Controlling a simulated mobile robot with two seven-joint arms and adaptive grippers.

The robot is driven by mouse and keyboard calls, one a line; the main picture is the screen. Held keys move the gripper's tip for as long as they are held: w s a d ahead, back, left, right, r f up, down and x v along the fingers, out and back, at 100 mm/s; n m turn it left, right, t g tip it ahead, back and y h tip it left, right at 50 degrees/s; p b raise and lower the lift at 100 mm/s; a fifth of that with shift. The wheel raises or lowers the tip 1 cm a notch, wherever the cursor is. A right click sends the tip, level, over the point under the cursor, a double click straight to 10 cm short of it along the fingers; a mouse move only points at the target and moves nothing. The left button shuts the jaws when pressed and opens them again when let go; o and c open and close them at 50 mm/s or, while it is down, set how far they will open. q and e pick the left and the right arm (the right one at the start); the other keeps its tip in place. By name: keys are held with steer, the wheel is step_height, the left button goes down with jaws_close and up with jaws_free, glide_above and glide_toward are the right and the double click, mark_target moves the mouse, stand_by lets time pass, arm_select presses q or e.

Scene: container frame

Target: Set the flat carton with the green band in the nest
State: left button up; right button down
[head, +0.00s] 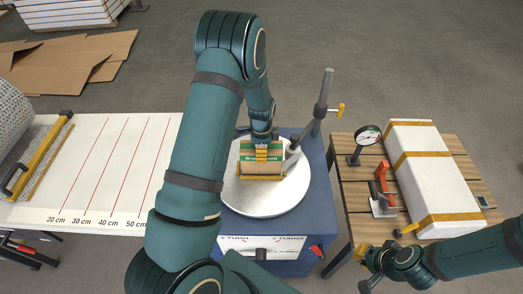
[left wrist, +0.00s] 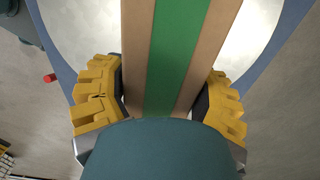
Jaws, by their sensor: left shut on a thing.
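The flat carton (head: 247,169) is brown with a green band and is over the white round turntable (head: 240,205) in the head view. My left gripper (head: 262,152) comes down from above and is shut on it. In the left wrist view the carton (left wrist: 138,50) runs between the two yellow fingers (left wrist: 163,100), its green band along the middle. I cannot tell whether the carton touches what is under it. The nest cannot be told apart clearly around the carton. My right gripper (head: 364,268) is at the lower right, empty, its fingers apart.
A post with a clamp (head: 322,100) stands by the turntable on the blue stand (head: 318,185). The slatted table (head: 350,200) holds a dial gauge (head: 368,135), a red-handled tool (head: 382,190) and a long white taped box (head: 425,170). A marked cutting table (head: 90,170) is left.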

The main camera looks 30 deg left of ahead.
arm_select(q)
steer(key=shift+f, duration=0.15)
steer(key=shift+f, duration=0.1)
steer(key=shift+f, duration=0.1)
steer(key=o, duration=1.4)
step_height(320, 180, up, 12)
steer(key=shift+r, duration=0.2)
